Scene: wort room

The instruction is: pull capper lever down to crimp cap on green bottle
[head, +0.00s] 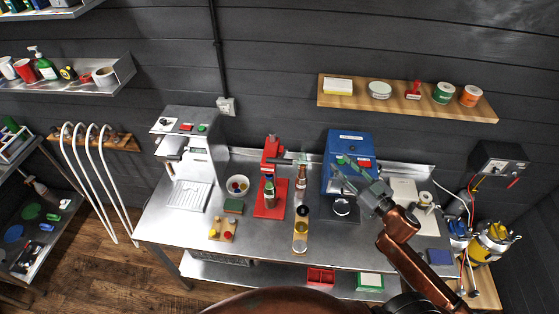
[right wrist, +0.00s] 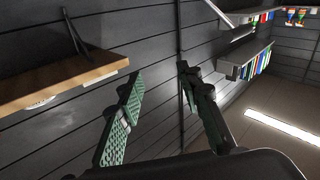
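The red capper (head: 271,205) stands on the steel bench in the head view. A dark green bottle (head: 268,190) is upright at its column, under the red head. The capper lever (head: 290,161) sticks out to the right from the head, roughly level. My right gripper (head: 339,168) is right of the lever, in front of the blue machine, apart from the lever. Its two green-padded fingers are spread with nothing between them, as the right wrist view also shows (right wrist: 160,76). My left gripper is not in view. Whether a cap sits on the bottle is too small to tell.
A brown bottle (head: 301,178) stands just right of the capper, with an amber-filled glass (head: 300,240) in front. The blue machine (head: 346,150) is behind my right gripper. A wooden shelf (head: 403,102) hangs above.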

